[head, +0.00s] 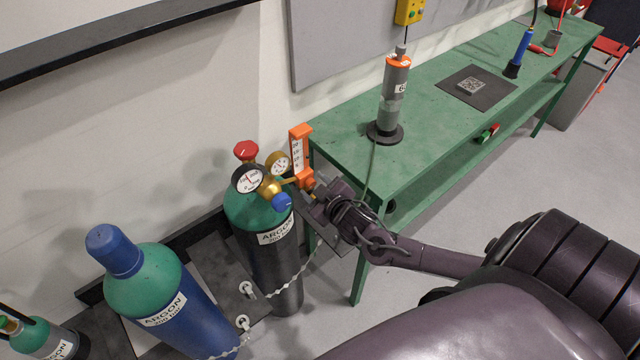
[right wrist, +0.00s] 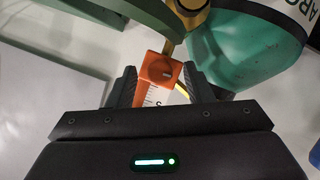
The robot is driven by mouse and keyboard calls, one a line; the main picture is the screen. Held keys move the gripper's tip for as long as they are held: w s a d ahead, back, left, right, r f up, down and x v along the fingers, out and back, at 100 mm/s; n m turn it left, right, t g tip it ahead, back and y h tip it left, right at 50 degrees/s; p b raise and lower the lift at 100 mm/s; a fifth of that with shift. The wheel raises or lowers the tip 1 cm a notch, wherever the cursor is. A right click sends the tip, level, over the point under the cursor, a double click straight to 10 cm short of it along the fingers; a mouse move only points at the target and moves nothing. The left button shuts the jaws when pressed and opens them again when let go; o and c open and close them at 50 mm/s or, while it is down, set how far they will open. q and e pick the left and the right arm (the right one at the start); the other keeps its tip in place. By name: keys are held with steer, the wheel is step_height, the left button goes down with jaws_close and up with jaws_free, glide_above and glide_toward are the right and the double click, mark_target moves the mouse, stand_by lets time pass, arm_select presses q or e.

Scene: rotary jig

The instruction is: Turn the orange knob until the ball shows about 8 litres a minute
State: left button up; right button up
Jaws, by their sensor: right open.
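The orange flowmeter (head: 301,152) stands upright on the brass regulator of a green-topped argon cylinder (head: 277,262), with a white numbered scale. Its ball is too small to make out. The orange knob (head: 307,183) is low on the flowmeter, partly hidden by my gripper in the head view. In the right wrist view the orange knob (right wrist: 160,69) lies between the fingertips, with a gap on both sides. My right gripper (head: 315,197) is open; its fingertips also show in the right wrist view (right wrist: 161,82). My left gripper is not in view.
Two gauges (head: 248,179), a red handwheel (head: 246,150) and a blue knob (head: 282,202) crowd the regulator. A green bench (head: 350,125) stands close on the right. A blue argon cylinder (head: 185,318) stands at the left, and a chain crosses the cylinders.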

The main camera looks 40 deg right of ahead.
steer(key=shift+d+r+m+y, duration=0.15)
steer(key=shift+m+y, duration=0.55)
steer(key=shift+m, duration=0.4)
steer(key=m+y, duration=0.1)
steer(key=m+y+b, duration=0.1)
steer(key=shift+d+f+m+g, duration=0.15)
steer(key=shift+f+m+g, duration=0.05)
steer(key=shift+m+g, duration=0.1)
steer(key=shift+s+r, duration=0.15)
steer(key=shift+s, duration=0.2)
steer(key=v, duration=0.7)
steer(key=s+a+f+g+h, duration=0.35)
steer(key=s+a+g, duration=0.35)
steer(key=s+a, duration=0.3)
steer(key=s+a+f+n+g+y+b, duration=0.1)
steer(key=a+f+g, duration=0.1)
steer(key=f, duration=0.8)
steer(key=s+a+f+n+g+b, duration=0.1)
steer(key=s+a+f, duration=0.1)
steer(key=f, duration=0.7)
steer(key=shift+s+a+f+g+y, duration=0.25)
steer(key=shift+a+f+g+y, duration=0.1)
steer(key=shift+a+f+g, duration=0.05)
